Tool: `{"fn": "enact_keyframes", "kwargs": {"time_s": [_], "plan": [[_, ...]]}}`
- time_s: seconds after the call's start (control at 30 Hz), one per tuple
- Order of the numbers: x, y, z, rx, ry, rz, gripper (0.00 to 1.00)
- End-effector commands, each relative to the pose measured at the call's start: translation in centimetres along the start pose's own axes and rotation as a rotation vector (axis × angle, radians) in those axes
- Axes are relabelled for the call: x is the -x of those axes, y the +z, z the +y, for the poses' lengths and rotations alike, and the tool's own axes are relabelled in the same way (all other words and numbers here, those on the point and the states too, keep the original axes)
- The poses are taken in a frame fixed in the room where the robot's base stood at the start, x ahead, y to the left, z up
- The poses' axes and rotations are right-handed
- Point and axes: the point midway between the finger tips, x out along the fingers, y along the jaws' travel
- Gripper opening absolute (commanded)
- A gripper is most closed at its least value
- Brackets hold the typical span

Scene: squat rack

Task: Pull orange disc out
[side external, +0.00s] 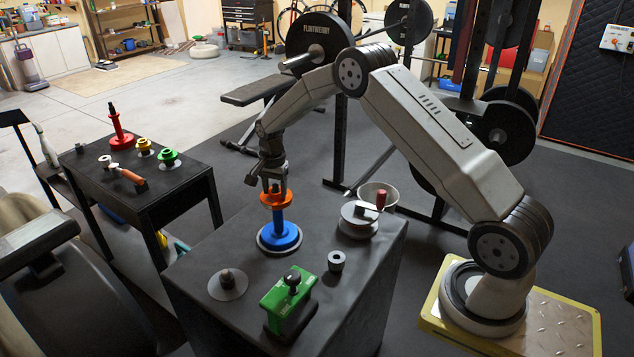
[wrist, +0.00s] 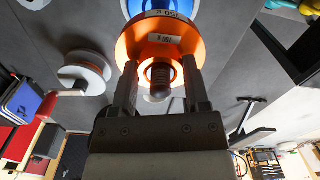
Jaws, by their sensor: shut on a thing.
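The orange disc (side external: 272,197) is at the upper part of the blue post with a round blue base (side external: 280,236). My gripper (side external: 273,183) points down from above with its fingers shut on the orange disc. In the wrist view the orange disc (wrist: 140,42) sits between the two fingers (wrist: 160,85), with a label on its face and a dark threaded rod in its central hole. The blue piece (wrist: 147,6) shows beyond it. The disc looks clear of the blue base, with post visible between them. I cannot tell whether the disc still surrounds the post.
A side table (side external: 140,185) holds red, yellow and green pieces. A squat rack stands behind.

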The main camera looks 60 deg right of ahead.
Motion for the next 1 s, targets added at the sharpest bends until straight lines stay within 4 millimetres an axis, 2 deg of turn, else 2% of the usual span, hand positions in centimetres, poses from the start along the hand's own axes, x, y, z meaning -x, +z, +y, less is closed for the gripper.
{"fn": "enact_keyframes", "kwargs": {"time_s": [1.0], "plan": [[1.07,-0.06,-0.09,0.0,-0.003,0.002,0.0]]}}
